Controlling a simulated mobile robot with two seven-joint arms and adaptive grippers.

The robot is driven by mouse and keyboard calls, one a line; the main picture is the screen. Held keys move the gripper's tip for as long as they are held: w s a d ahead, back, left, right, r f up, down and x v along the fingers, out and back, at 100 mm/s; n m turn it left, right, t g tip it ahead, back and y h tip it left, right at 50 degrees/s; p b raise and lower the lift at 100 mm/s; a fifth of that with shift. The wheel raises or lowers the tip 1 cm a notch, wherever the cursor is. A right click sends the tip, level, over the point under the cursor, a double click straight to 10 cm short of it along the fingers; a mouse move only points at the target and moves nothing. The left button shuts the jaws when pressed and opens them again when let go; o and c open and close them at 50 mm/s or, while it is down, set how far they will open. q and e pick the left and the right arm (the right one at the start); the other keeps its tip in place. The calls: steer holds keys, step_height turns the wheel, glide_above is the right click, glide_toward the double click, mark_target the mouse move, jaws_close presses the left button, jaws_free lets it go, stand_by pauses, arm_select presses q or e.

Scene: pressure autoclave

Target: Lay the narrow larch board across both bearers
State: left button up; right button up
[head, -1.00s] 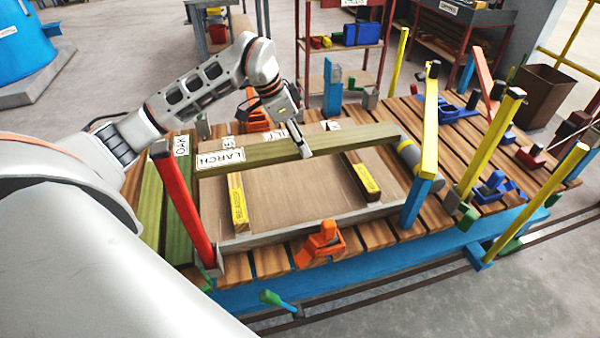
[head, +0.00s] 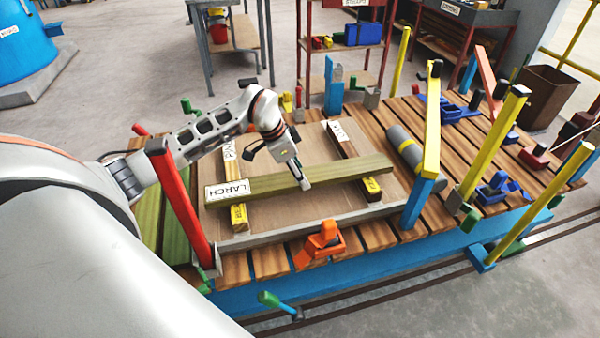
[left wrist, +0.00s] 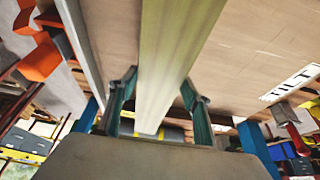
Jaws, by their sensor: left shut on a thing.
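The narrow green larch board (head: 255,187) bears a white LARCH label at its left end. It lies crosswise over the left bearer (head: 237,165) and the right bearer (head: 343,138), nearer their front ends. Both bearers show yellow tags at their near ends. I cannot tell whether the board touches the bearers or is just above them. The left wrist view shows the board (left wrist: 168,50) running between the two fingers (left wrist: 158,105). My right gripper is not in view.
A grey rail (head: 290,231) and an orange clamp (head: 322,244) edge the near side. A red post (head: 183,205) stands at the left, a yellow post (head: 431,125) and grey cylinder (head: 404,146) at the right. Other green boards (head: 150,205) lie at the left.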

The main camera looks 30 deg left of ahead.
arm_select(q)
steer(key=shift+r, duration=0.1)
steer(key=o, duration=1.6)
steer(key=shift+o, duration=0.2)
steer(key=p+v, duration=0.1)
steer(key=v, duration=1.1)
steer(key=shift+r, duration=0.1)
